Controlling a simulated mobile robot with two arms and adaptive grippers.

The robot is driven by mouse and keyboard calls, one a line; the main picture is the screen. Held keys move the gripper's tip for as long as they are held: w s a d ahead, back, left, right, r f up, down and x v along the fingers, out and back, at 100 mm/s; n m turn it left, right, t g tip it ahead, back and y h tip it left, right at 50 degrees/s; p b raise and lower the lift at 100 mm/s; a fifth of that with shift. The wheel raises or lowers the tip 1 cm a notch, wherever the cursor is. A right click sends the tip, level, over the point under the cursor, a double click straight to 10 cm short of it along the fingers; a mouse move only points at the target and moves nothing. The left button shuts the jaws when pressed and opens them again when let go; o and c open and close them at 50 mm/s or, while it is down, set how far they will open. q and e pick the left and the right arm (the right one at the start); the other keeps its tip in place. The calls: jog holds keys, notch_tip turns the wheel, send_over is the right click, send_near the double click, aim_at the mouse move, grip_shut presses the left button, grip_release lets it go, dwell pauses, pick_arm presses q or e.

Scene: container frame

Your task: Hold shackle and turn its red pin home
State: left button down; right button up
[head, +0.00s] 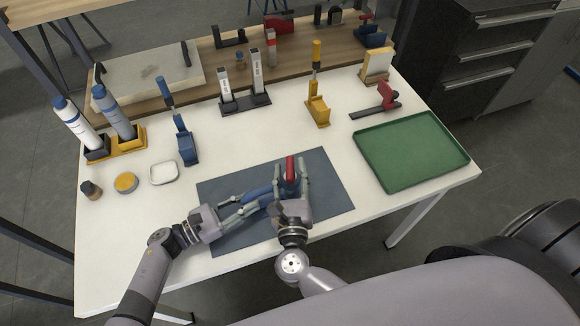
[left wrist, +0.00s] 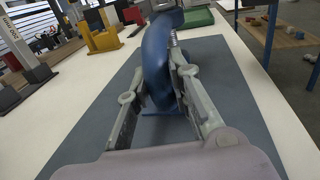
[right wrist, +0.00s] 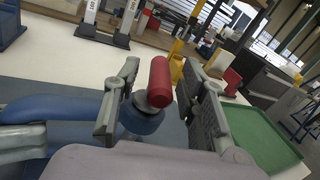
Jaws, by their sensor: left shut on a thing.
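The blue shackle (head: 257,194) is held over the dark mat (head: 330,190). My left gripper (head: 247,203) is shut on its bow; the left wrist view shows the curved blue body (left wrist: 156,62) between the two fingers. The red pin (head: 290,168) sits at the shackle's right end, and in the right wrist view its red head (right wrist: 160,80) stands out of the blue eye. My right gripper (head: 291,172) is open, with one finger on each side of the red head and visible gaps. How deep the pin sits is not clear.
A green tray (head: 448,182) lies at the right. A red clamp-like tool (head: 385,98), a yellow-handled tool (head: 317,108) and a blue one (head: 187,148) stand behind the mat. Bottles, a yellow tin (head: 125,182) and a white dish (head: 164,180) are at the left.

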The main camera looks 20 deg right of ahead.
jog(key=shift+w+d, duration=0.25)
jog(key=shift+w, duration=0.4)
jog(key=shift+c, duration=0.4)
grip_shut()
